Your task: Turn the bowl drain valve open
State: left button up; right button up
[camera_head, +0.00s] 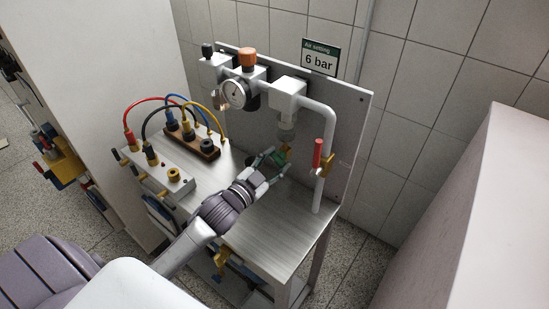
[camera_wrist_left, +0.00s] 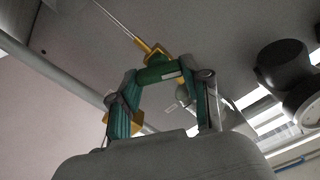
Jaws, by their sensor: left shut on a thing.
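The bowl drain valve has a green handle (camera_head: 283,154) with a brass-coloured body, under the grey bowl (camera_head: 287,131) on the back panel. My left gripper (camera_head: 273,161) reaches in from the lower left and is shut on the green handle. In the left wrist view the handle (camera_wrist_left: 158,73) lies across between the fingertips of the gripper (camera_wrist_left: 166,82), with brass parts and a thin rod beyond it. The fingers hide part of the valve in the head view. My right gripper is not in view.
A vertical pipe with a red-handled valve (camera_head: 318,153) stands close right of the gripper. A gauge (camera_head: 233,94) and orange knob (camera_head: 247,57) are above. Terminal blocks with coloured cables (camera_head: 192,138) are at left. The bench top (camera_head: 262,232) is clear in front.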

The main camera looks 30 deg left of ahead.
pick_arm(q)
jog(key=m+p, duration=0.1)
jog(key=m, duration=0.5)
jog(key=shift+d+f+m, duration=0.1)
jog(key=shift+m, duration=0.2)
jog(key=m, duration=0.5)
jog(key=shift+f, duration=0.15)
jog(key=shift+m, duration=0.4)
jog(key=o, duration=1.2)
jog(key=shift+c, duration=0.2)
jog(key=shift+s, duration=0.15)
jog(key=s+a, duration=0.1)
jog(key=s, duration=1)
jog(key=shift+s+a, duration=0.3)
jog(key=shift+s, duration=0.05)
